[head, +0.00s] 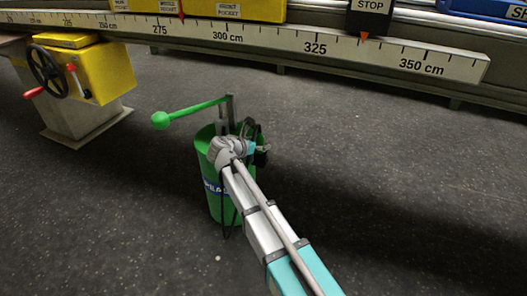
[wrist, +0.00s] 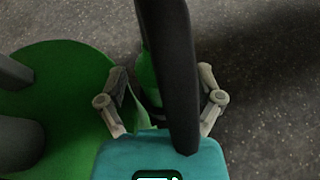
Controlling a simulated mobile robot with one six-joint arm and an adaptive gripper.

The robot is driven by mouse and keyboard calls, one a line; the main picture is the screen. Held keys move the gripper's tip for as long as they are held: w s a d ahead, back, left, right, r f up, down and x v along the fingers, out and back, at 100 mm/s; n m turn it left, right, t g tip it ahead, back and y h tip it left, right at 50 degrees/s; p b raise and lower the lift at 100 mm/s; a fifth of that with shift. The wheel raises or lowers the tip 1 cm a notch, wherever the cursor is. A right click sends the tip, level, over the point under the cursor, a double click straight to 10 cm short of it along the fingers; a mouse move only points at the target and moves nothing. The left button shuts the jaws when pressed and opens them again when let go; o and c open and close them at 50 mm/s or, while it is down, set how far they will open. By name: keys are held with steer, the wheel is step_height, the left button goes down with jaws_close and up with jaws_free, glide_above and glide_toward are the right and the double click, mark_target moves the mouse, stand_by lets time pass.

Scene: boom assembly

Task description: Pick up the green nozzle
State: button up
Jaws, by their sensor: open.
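A narrow green piece (wrist: 146,78) shows between my fingers in the wrist view, partly hidden behind a dark bar; I cannot tell for certain that it is the green nozzle. My gripper (wrist: 162,84) is open, with one finger on each side of this piece; contact is not clear. In the head view, my gripper (head: 255,138) is at the upper right rim of a green bin (head: 215,205), largely hidden by my own wrist. A green rod with a ball end (head: 161,120) sticks out left from an upright grey bracket (head: 229,108) above the bin.
A yellow machine with a black handwheel (head: 48,72) stands on a grey pedestal at the left. A long ruler beam (head: 270,39) marked in centimetres crosses the back, with a STOP block (head: 369,17) on it. The dark floor right of the bin is clear.

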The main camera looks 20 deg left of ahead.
stand_by(0.4)
jaws_close()
